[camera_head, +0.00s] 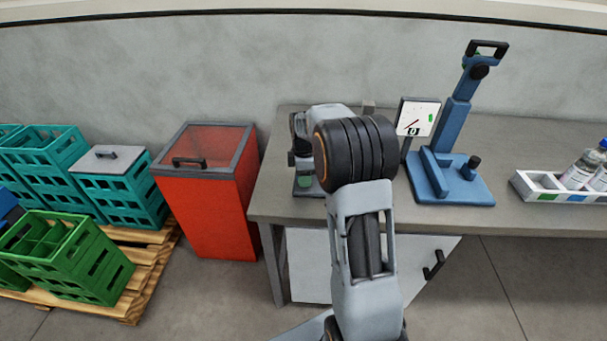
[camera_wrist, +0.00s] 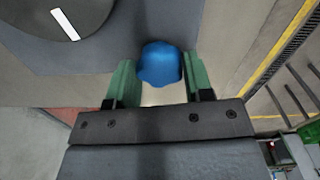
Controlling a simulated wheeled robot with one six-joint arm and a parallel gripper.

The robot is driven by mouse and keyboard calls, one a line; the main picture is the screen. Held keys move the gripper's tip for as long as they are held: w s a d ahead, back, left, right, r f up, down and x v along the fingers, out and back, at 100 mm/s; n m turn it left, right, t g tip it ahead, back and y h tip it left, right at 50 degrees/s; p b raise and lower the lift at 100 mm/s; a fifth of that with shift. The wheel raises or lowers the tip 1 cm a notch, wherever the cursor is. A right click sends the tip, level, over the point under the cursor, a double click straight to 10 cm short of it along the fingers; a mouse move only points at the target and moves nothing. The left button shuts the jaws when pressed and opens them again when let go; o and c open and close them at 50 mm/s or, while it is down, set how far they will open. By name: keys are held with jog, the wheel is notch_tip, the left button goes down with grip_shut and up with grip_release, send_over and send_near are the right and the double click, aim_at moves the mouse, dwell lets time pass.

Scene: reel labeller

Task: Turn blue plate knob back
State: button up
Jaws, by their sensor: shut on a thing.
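A blue lobed knob (camera_wrist: 159,62) sits in the upper middle of the wrist view, in front of a grey surface. My gripper (camera_wrist: 159,80) has one green finger on each side of it and is shut on it. No mark that tells the knob's turn shows. In the head view a grey and dark machine (camera_head: 325,112) stands at the left end of the table, largely behind my arm. The knob and my fingertips cannot be made out there.
A dark disc (camera_wrist: 62,22) with a white mark lies left of the knob. On the grey table (camera_head: 520,148) stand a dial gauge (camera_head: 417,116), a blue stand (camera_head: 455,115) and a white tray (camera_head: 523,186) with bottles. A red bin (camera_head: 205,205) stands left of the table, near crates.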

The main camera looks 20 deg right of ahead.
jog(key=m, duration=0.4)
jog(key=shift+w+r+m+p, duration=0.1)
jog(key=shift+m+p, duration=0.2)
jog(key=shift+p, duration=0.05)
jog(key=m, duration=0.5)
jog(key=shift+p, duration=0.3)
jog(key=m, duration=1)
jog(key=shift+p, duration=0.3)
jog(key=m, duration=1.3)
jog(key=shift+m, duration=2.4)
jog(key=shift+r, duration=0.1)
